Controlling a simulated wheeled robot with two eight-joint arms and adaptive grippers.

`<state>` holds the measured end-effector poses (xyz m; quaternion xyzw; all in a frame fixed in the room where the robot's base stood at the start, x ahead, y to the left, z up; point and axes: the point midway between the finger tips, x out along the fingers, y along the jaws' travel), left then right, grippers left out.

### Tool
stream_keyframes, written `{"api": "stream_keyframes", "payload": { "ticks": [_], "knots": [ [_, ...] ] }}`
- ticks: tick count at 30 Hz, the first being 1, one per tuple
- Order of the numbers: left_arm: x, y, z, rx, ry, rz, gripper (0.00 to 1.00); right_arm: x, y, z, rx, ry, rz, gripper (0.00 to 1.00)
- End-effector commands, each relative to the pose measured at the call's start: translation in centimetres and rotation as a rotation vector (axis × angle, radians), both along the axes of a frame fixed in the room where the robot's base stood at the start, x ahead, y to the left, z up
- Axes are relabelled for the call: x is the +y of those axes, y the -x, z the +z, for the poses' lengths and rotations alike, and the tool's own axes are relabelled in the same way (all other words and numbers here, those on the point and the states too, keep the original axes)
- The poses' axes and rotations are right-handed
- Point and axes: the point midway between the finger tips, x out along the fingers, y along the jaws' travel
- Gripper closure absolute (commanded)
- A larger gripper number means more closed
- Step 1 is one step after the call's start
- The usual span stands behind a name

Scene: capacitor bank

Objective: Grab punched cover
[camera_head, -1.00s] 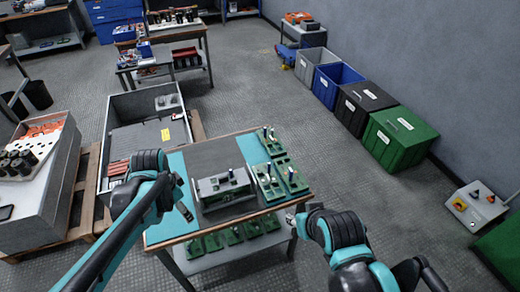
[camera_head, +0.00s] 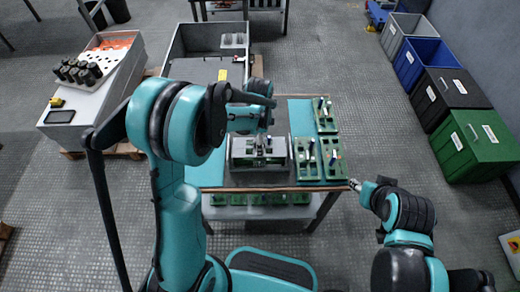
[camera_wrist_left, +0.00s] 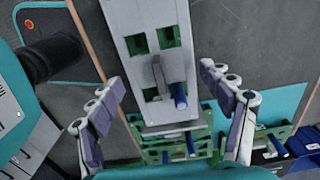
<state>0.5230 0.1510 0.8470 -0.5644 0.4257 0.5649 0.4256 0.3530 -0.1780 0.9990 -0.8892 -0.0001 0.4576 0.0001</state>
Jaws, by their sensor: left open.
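A grey cover with square cut-outs and a raised handle, which I take to be the punched cover (camera_wrist_left: 140,17), lies on the table; it also shows in the head view (camera_head: 243,154). My left gripper (camera_wrist_left: 161,80) is open, its fingers spread on either side of the cover's handle (camera_wrist_left: 160,72), apart from it. In the head view the left gripper (camera_head: 262,136) is over the cover and the arm hides part of it. A blue-tipped post stands beside the handle. My right gripper (camera_head: 354,184) is at the table's right front corner; its jaws are too small to read.
Green boards with posts (camera_head: 325,114) stand right of the cover on the teal mat (camera_head: 302,112). More green boards sit on the shelf below. A grey bin (camera_head: 190,45) is behind the table; a green crate (camera_head: 480,145) stands at right.

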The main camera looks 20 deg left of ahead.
Motion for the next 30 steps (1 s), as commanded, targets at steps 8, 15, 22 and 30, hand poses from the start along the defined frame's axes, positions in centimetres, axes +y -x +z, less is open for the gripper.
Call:
{"api": "stream_keyframes", "payload": {
  "ticks": [8,15,22,30],
  "knots": [
    [0.01,0.04,-1.12,0.0,0.0,0.001,0.2,0.0,-0.01,-0.45,0.0,0.0,0.0,0.6],
    [0.01,0.03,-1.11,0.0,0.0,0.001,0.76,0.0,-0.01,-0.43,0.0,0.0,0.0,0.6],
    [0.02,0.01,-1.18,-0.001,0.0,0.001,1.0,0.0,-0.02,-0.47,0.0,0.0,0.0,0.6],
    [0.03,-0.04,-1.17,-0.003,-0.001,0.001,1.0,0.0,-0.01,-0.47,0.0,0.0,0.0,0.6]
  ]
}}
